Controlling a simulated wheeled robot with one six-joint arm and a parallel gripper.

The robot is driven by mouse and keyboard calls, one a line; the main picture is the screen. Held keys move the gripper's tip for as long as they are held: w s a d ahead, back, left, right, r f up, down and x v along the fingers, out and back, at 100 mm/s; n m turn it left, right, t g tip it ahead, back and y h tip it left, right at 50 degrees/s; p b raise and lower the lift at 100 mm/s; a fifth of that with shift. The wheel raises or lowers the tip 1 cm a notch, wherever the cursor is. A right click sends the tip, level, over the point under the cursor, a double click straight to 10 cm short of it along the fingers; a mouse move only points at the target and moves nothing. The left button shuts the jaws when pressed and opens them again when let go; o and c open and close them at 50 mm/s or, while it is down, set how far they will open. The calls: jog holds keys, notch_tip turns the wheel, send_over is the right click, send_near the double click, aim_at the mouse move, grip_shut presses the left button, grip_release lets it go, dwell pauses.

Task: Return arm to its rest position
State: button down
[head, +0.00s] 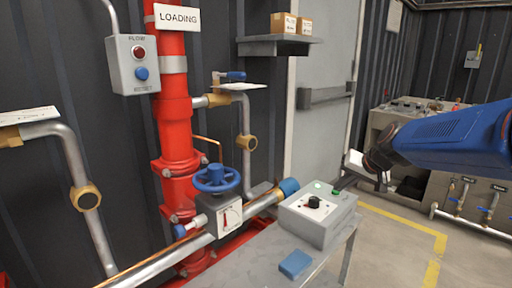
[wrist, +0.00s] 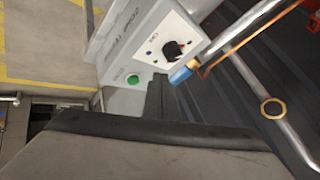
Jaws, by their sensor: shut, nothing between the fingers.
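My blue arm (head: 450,140) reaches in from the right in the head view. My gripper (head: 343,184) is dark and shut, with nothing in it. Its tips are close to the right back edge of a grey control box (head: 312,232); I cannot tell whether they touch it. In the wrist view the dark finger (wrist: 157,97) lies beside the box (wrist: 135,40), near its green button (wrist: 132,80). The box has a black knob (head: 313,202), which also shows in the wrist view (wrist: 172,49).
The box stands on a grey bench (head: 258,262) with a blue block (head: 295,264). A red riser pipe (head: 172,110) and blue handwheel (head: 216,178) stand left. A concrete counter (head: 455,190) is behind my arm. Floor with yellow lines (head: 400,218) is clear at the right.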

jog(key=s+f+n+g+h, duration=0.1)
jog(key=s+f, duration=0.3)
jog(key=s, duration=1.2)
jog(key=s+f+n+g+h, duration=0.1)
jog(key=s+f, duration=0.3)
jog(key=s, duration=1.2)
jog(key=shift+s+d+n+g+h, duration=0.3)
jog(key=shift+s+d+n+h, duration=0.1)
jog(key=shift+n+h, duration=0.15)
jog(key=shift+a+f, duration=0.1)
